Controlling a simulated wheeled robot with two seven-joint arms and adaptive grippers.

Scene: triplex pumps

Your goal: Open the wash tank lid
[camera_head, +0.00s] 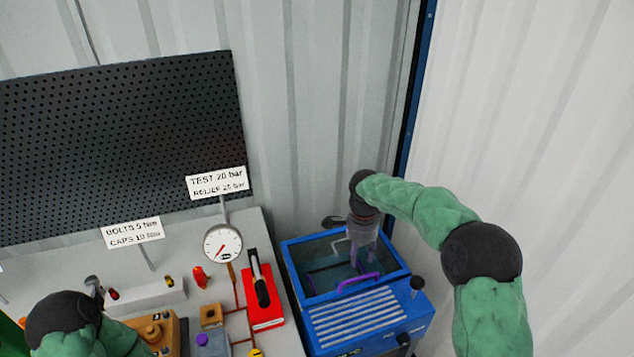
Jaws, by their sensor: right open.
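The blue wash tank (366,320) stands at the right end of the bench, with a slatted panel on its front part. Its rear part is a blue-framed rectangle that looks dark and see-through; I cannot tell whether a clear lid covers it. A purple handle (358,282) shows at the front edge of this rectangle. My right gripper (361,262) points down over the rectangle, open and empty, just behind the handle. I cannot tell whether it touches anything.
A red block with a black lever (262,300) stands left of the tank. A pressure gauge (222,246) and sign cards rise from the grey bench (262,232). A black pegboard (120,150) is behind. Corrugated walls close in behind and right.

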